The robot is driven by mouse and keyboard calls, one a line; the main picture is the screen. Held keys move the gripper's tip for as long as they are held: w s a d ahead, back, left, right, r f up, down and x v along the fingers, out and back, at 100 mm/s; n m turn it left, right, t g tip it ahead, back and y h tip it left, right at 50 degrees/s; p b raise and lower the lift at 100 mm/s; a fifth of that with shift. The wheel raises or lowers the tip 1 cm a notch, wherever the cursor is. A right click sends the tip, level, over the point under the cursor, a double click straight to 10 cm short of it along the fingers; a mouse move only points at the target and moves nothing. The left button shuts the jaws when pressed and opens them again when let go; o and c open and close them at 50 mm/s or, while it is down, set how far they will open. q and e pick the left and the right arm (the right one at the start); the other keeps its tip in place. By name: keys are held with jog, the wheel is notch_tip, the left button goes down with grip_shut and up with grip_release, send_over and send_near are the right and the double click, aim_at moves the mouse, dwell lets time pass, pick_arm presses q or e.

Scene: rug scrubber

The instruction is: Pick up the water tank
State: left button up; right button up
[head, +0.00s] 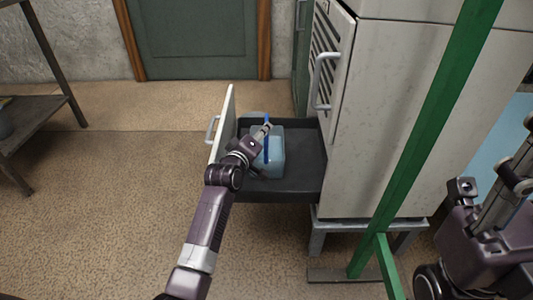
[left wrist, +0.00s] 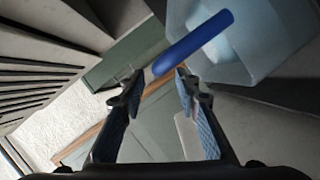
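The water tank (head: 274,158), a translucent light blue box with a blue handle (head: 266,146), stands in an open dark drawer (head: 300,184). In the left wrist view the tank (left wrist: 262,38) is at the upper right, and its blue handle (left wrist: 195,42) slants toward my fingertips. My left gripper (head: 264,130) is over the tank in the head view. In the left wrist view the left gripper (left wrist: 160,80) has its fingers apart, with the handle's lower end near the gap. I cannot tell whether they touch. My right arm shows at the right edge, but its gripper does not.
The drawer's white front (head: 224,125) rises at left with a handle. A white cabinet (head: 385,110) with a slatted door (head: 326,60) stands right of the drawer. A green post (head: 425,140) crosses in front. A metal shelf (head: 35,115) is far left. Floor at left is clear.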

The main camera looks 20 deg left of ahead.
pick_arm(q)
jog(key=b+x, duration=0.2)
jog(key=x, duration=0.2)
jog(key=shift+w+f, duration=0.15)
grip_shut()
dwell(0.4)
jog(key=shift+r, duration=0.3)
